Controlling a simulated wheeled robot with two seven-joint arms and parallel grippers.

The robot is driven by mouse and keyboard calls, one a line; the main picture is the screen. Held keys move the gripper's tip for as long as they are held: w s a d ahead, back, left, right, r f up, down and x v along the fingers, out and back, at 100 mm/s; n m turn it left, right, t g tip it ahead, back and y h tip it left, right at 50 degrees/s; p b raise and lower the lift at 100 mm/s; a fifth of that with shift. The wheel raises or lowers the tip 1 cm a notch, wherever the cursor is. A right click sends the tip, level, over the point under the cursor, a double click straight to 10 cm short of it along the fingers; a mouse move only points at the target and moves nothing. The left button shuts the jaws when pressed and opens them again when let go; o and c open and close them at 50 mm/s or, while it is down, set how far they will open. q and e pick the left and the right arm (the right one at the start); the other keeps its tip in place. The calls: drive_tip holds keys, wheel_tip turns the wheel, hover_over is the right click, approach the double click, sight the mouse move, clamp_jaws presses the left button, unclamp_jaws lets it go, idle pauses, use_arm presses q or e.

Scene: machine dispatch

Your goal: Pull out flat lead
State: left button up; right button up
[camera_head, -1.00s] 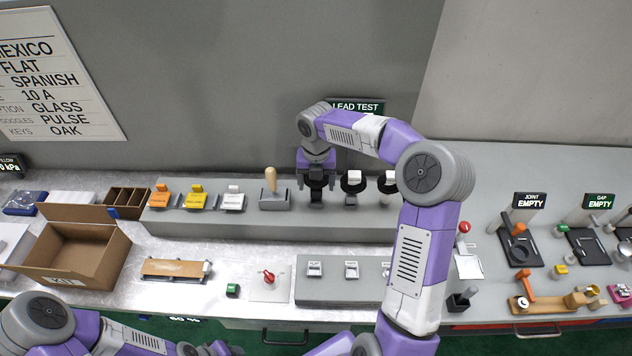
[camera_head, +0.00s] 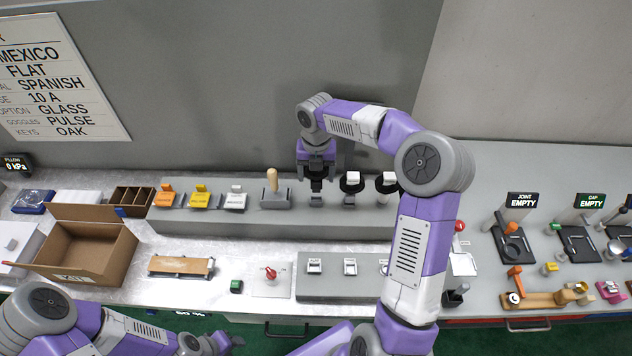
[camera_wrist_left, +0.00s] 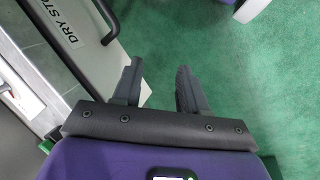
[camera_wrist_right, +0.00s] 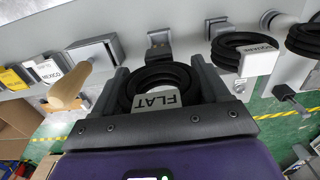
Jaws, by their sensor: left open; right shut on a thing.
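The flat lead is a black coil (camera_wrist_right: 165,78) with a white tag reading FLAT, upside down in the right wrist view. My right gripper (camera_wrist_right: 160,85) is shut on it, one finger on each side of the coil. In the head view the lead (camera_head: 316,184) shows small and dark under my right gripper (camera_head: 316,172), at the raised grey shelf. A small grey block (camera_wrist_right: 158,42) lies just beyond the coil; whether they touch is unclear. My left gripper (camera_wrist_left: 160,88) is open and empty, low over the green floor by the bench front.
A black coil tagged SQUARE (camera_wrist_right: 230,50) sits close beside my right finger, with another coil (camera_wrist_right: 304,38) beyond. A wooden-handled tool (camera_head: 272,185) stands to the left on the shelf (camera_head: 250,215). An open cardboard box (camera_head: 85,255) stands further left.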

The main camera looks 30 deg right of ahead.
drive_tip(key=shift+r+p, duration=2.15)
drive_tip(key=shift+r, duration=0.25)
